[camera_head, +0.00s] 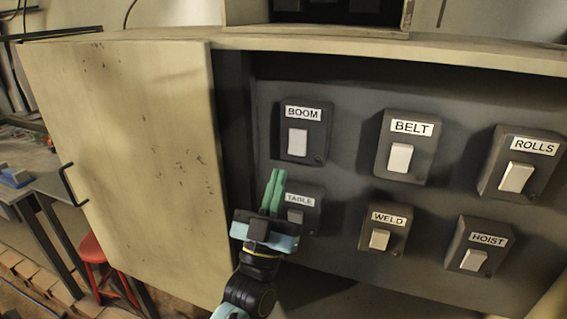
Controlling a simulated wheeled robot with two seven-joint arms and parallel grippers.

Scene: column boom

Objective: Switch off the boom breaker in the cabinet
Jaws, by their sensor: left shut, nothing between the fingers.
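The BOOM breaker (303,132) is a dark box with a white label and a white rocker, at the upper left of the panel in the open cabinet. I cannot tell from its rocker which way it is set. My left gripper (275,176) has green fingers, shut and empty, pointing up. In the picture its fingertips are just below and left of the BOOM box, apart from it. The gripper partly covers the TABLE breaker (304,201). My right gripper is not in view.
Other breakers are BELT (405,147), ROLLS (522,162), WELD (385,229) and HOIST (476,247). The cabinet door (125,150) stands open on the left, with a black handle (68,186). A red stool (93,250) and a workbench are beyond it.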

